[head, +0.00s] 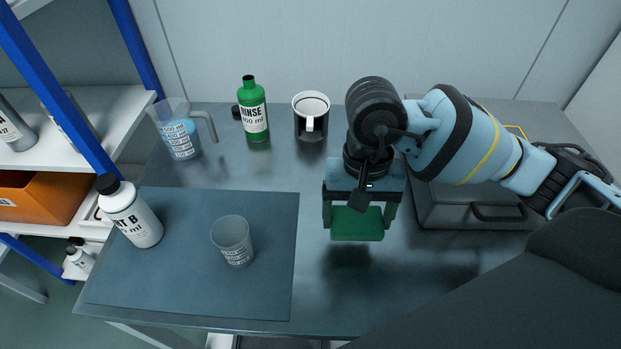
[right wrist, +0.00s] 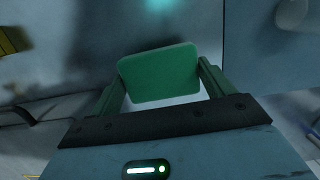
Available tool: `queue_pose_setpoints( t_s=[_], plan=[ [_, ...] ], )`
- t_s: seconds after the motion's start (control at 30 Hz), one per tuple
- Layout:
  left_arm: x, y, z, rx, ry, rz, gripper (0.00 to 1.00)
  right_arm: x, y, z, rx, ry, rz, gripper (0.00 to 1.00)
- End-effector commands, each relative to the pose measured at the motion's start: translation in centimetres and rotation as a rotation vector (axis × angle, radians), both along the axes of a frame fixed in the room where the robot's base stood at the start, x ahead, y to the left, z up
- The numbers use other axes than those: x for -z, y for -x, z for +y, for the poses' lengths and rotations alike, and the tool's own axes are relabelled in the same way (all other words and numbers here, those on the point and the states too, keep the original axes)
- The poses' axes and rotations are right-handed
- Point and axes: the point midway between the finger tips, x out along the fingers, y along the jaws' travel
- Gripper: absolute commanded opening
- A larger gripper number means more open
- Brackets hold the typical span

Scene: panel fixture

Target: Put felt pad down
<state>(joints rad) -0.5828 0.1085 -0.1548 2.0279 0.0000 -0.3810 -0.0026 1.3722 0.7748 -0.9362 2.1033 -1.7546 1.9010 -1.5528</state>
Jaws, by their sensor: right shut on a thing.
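A green felt pad (head: 357,224) is between the fingers of my right gripper (head: 358,216) in the head view. The gripper is shut on the pad and holds it above the grey table (head: 330,290), with a dark shadow below. The right wrist view shows the pad (right wrist: 160,74) as a rounded green rectangle between the two green fingers of the gripper (right wrist: 162,84). My left gripper is in neither view.
A dark mat (head: 190,290) bears a clear beaker (head: 232,243) and a white bottle (head: 133,215). A grey case (head: 450,208) is at right. Table front is clear.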

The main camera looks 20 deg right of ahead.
Motion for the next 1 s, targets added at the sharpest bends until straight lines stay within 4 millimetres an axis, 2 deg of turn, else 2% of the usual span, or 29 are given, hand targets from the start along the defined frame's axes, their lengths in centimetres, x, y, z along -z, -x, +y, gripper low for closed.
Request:
queue_pose_setpoints(
  t_s=[0.37,1.0],
  plan=[
    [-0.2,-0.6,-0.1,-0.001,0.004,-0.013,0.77,0.2,-0.7,-0.4,0.037,0.000,0.001,0.63],
    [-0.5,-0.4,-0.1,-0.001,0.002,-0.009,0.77,1.4,-11.9,-5.0,0.037,-0.001,0.002,0.63]
  ],
)
